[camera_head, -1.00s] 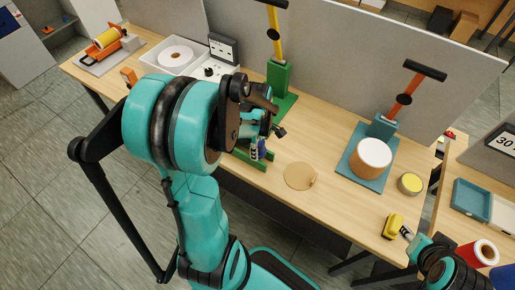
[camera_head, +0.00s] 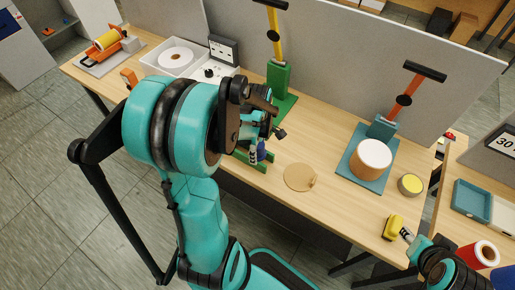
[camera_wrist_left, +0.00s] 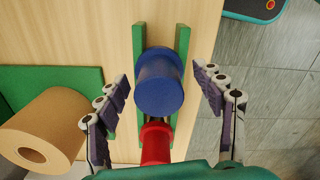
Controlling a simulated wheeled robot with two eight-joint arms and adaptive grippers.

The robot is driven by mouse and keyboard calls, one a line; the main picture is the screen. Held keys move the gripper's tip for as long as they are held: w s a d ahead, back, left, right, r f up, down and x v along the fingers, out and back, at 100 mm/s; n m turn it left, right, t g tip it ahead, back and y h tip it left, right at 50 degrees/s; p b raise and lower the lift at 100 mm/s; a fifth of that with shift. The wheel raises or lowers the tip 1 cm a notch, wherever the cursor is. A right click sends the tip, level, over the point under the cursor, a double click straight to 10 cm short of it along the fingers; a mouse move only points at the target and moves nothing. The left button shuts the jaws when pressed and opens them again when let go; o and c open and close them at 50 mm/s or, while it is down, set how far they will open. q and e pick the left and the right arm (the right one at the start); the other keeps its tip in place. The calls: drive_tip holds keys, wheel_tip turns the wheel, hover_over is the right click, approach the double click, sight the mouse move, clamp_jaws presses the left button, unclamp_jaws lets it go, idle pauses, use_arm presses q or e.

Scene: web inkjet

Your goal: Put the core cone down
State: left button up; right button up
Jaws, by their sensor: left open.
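A blue, round-ended piece (camera_wrist_left: 160,82) lies on a green two-rail cradle (camera_wrist_left: 139,45) in the left wrist view, with a red tapered piece (camera_wrist_left: 156,142) in line below it. They look like the core cone, but I cannot tell whether they are one body. My left gripper (camera_wrist_left: 165,88) is open, with one finger on each side of the blue piece and gaps showing between. In the head view the cradle (camera_head: 243,159) sits at the table's front edge, mostly behind my left gripper (camera_head: 262,140). My right arm is at the bottom right; its fingers are unclear.
A brown roll (camera_wrist_left: 42,130) stands near the cradle on a green base. A tan disc (camera_head: 299,177) lies right of it on the table. A white-topped roll (camera_head: 374,158) sits on a teal stand. Table around the disc is clear.

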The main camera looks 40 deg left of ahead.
use_arm(q)
wheel_tip(320, 180, up, 12)
drive_tip(key=p, duration=0.4)
drive_tip(key=shift+r, duration=0.1)
drive_tip(key=s+d+r+m+t, duration=0.1)
drive_tip(key=d+r+m+t, duration=0.1)
drive_tip(key=d+m, duration=0.5)
drive_tip(key=s+d+r+m+t, duration=0.2)
drive_tip(key=d+m+t, duration=0.3)
drive_tip(key=m, duration=1)
drive_tip(key=d+r, duration=0.1)
drive_tip(key=d, duration=0.2)
drive_tip(key=shift+s+d+r, duration=0.15)
drive_tip(key=shift+s+d, duration=0.05)
drive_tip(key=shift+s, duration=0.1)
wheel_tip(320, 180, down, 4)
drive_tip(key=b, duration=0.4)
